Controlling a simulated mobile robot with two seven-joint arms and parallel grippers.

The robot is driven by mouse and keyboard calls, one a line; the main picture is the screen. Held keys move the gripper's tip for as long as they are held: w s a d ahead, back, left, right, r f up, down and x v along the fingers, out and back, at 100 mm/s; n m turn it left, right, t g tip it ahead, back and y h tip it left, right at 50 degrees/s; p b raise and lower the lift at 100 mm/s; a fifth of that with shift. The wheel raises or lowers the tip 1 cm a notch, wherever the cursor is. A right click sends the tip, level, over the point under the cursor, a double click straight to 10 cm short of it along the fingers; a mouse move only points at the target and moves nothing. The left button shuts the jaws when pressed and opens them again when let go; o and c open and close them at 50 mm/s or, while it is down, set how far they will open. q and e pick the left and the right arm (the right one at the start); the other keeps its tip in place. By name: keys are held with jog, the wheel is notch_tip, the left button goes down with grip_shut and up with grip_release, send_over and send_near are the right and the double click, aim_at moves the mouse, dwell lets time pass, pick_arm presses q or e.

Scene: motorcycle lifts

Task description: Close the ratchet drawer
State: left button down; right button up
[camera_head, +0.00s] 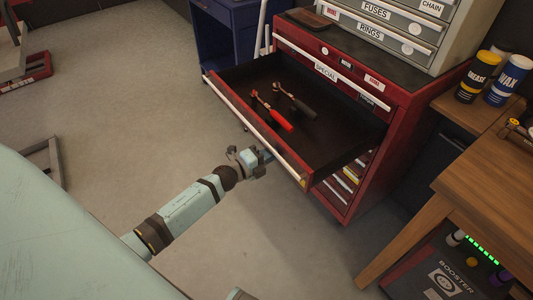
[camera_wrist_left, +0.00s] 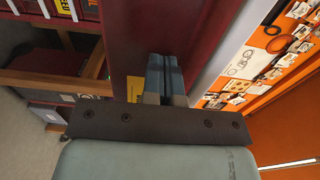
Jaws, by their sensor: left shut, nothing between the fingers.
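The ratchet drawer (camera_head: 243,118) of the red tool cabinet (camera_head: 391,134) is pulled well out. Inside its dark tray lie a ratchet with a red handle (camera_head: 272,113) and one with a dark handle (camera_head: 295,101). My left gripper (camera_head: 267,157) is shut and empty, beside the drawer's front, nearer its right end. In the left wrist view, its blue-grey fingers (camera_wrist_left: 165,75) are together in front of a dark red panel (camera_wrist_left: 150,25) with a yellow label. I cannot tell whether they touch it. My right gripper is not in view.
Grey drawers labelled fuses and rings (camera_head: 374,30) stand on the cabinet. A wooden bench (camera_head: 488,165) with grease (camera_head: 478,77) and wax (camera_head: 508,80) cans is at the right. A blue cabinet (camera_head: 226,35) stands behind. The floor (camera_head: 130,90) left of the drawer is clear.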

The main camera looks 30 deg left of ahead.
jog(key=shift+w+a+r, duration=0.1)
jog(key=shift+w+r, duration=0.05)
